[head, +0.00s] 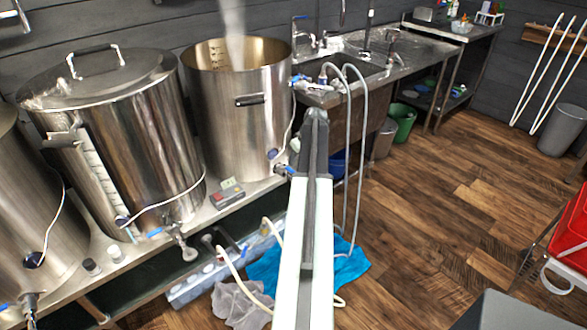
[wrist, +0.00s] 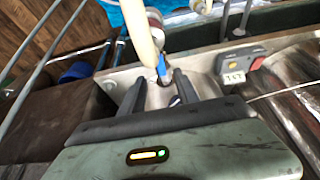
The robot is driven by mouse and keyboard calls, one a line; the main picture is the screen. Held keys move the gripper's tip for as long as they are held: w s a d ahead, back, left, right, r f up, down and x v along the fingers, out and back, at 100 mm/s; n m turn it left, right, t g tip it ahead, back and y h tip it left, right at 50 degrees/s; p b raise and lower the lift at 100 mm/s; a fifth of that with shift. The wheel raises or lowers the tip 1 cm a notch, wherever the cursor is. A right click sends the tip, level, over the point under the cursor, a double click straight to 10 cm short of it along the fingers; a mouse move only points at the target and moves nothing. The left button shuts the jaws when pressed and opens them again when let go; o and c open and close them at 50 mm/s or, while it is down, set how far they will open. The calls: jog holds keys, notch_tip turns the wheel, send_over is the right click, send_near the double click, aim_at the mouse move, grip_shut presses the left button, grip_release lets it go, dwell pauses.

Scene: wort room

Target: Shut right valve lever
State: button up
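The right valve lever is a small blue handle (head: 290,170) low on the right steel kettle (head: 240,115), partly covered by my arm in the head view. In the wrist view the blue lever (wrist: 162,66) points toward me, with a pale hose and a metal fitting beside it. My gripper (wrist: 160,79) is open, with two dark fingers apart. The lever's near end shows at or just beyond the gap between the fingertips; I cannot tell whether they touch it. My gripper is hidden behind my arm in the head view.
Another steel kettle (head: 125,130) with a blue-handled valve (head: 178,238) stands left. A red-and-grey control box (head: 228,197) sits on the bench, also in the wrist view (wrist: 238,62). Grey hoses (head: 360,140) hang right of my arm. A blue cloth (head: 262,272) lies below.

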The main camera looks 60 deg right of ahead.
aim_at(291, 170)
jog(key=b+x, duration=0.5)
jog(key=x, duration=0.2)
jog(key=shift+f+b, duration=0.1)
jog(key=shift+b, duration=0.3)
grip_shut()
dwell(0.8)
